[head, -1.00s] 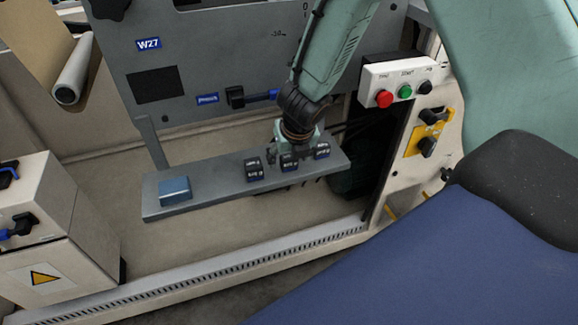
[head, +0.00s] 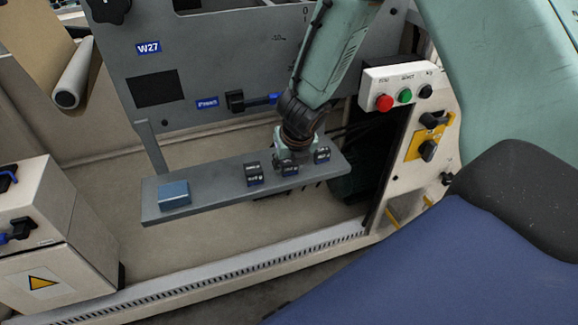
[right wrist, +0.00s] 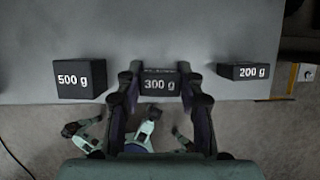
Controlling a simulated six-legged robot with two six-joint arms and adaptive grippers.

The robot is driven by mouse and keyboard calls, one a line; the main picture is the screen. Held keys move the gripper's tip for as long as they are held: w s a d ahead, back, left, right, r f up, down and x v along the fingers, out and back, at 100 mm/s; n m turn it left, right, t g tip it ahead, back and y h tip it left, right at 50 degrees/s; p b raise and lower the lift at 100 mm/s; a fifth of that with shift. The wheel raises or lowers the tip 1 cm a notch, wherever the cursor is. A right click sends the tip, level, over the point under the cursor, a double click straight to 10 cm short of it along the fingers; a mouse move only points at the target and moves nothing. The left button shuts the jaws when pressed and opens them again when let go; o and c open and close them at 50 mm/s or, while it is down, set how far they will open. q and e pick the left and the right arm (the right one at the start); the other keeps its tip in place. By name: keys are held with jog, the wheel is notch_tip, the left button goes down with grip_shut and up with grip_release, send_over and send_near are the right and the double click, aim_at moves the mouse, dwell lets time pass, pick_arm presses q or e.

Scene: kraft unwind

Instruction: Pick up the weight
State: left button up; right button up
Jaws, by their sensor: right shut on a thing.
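Three dark block weights stand in a row on the grey shelf (head: 218,180). The middle one, marked 300 g (right wrist: 160,85), is between the fingers of my right gripper (right wrist: 160,92), which is shut on it; in the head view this weight (head: 290,170) shows just below the gripper (head: 290,158). The 500 g weight (right wrist: 80,79) is to the left in the wrist view and the 200 g weight (right wrist: 243,71) to the right, both apart from the fingers. Whether the held weight touches the shelf I cannot tell. My left gripper is not in view.
A blue-grey block (head: 174,194) lies on the shelf's left end. A grey panel (head: 200,60) stands behind the shelf. A white button box (head: 403,85) with red and green buttons is at the right. The shelf between the blue-grey block and the weights is clear.

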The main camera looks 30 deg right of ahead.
jog(key=shift+w, duration=0.1)
grip_shut()
jog(key=shift+r, duration=0.1)
